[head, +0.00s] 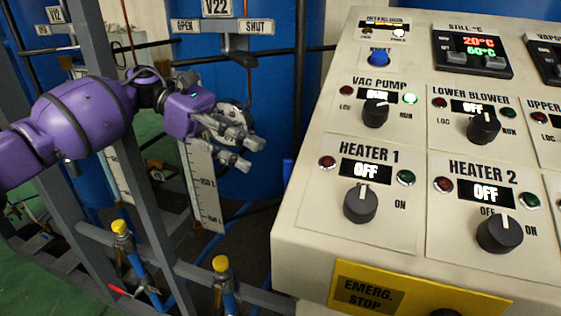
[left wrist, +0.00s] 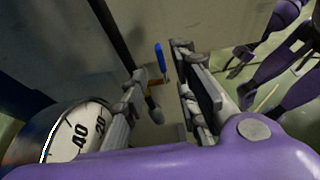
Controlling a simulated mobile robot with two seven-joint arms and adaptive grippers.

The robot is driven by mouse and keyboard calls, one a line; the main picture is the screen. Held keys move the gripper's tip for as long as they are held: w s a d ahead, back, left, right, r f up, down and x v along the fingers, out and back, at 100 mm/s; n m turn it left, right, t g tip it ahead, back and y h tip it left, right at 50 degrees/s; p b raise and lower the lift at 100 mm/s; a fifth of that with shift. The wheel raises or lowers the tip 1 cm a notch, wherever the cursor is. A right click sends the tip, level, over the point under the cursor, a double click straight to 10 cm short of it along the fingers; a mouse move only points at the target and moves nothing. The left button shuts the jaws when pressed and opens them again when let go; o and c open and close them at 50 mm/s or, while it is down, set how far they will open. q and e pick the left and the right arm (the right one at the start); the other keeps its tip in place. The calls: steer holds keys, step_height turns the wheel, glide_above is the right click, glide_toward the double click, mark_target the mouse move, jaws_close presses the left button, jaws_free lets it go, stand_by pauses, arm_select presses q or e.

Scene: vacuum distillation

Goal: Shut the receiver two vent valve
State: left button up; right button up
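The V22 label (head: 216,8) stands at the top above a plate marked OPEN on the left and SHUT on the right (head: 254,27). A dark lever (head: 238,46) sits just below the plate, nearer the SHUT side; its exact angle is hard to read. My left gripper (head: 238,149) is open and empty, below the lever and in front of the blue tank, apart from the valve. In the left wrist view its fingers (left wrist: 158,100) stand apart, with a blue handle (left wrist: 160,57) showing beyond the gap. My right gripper is absent from the head view; purple links show in the left wrist view.
The control panel (head: 312,215) fills the right side. Grey frame posts (head: 112,120) stand at the left. A round gauge (left wrist: 75,140) is close beside my left gripper. A white level scale (head: 205,190) hangs below it. Yellow-topped valves (head: 221,264) stand lower down.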

mark_target(284, 166)
arm_select(q)
steer(key=p+x, duration=0.1)
steer(key=x, duration=0.6)
steer(key=shift+d+f+p, duration=0.15)
steer(key=shift+p, duration=0.2)
steer(key=shift+s+d, duration=0.1)
steer(key=c, duration=0.6)
jaws_close()
arm_select(e)
steer(key=shift+w+r, duration=0.35)
steer(key=shift+r, duration=0.25)
steer(key=shift+w+r, duration=0.35)
steer(key=shift+r, duration=0.2)
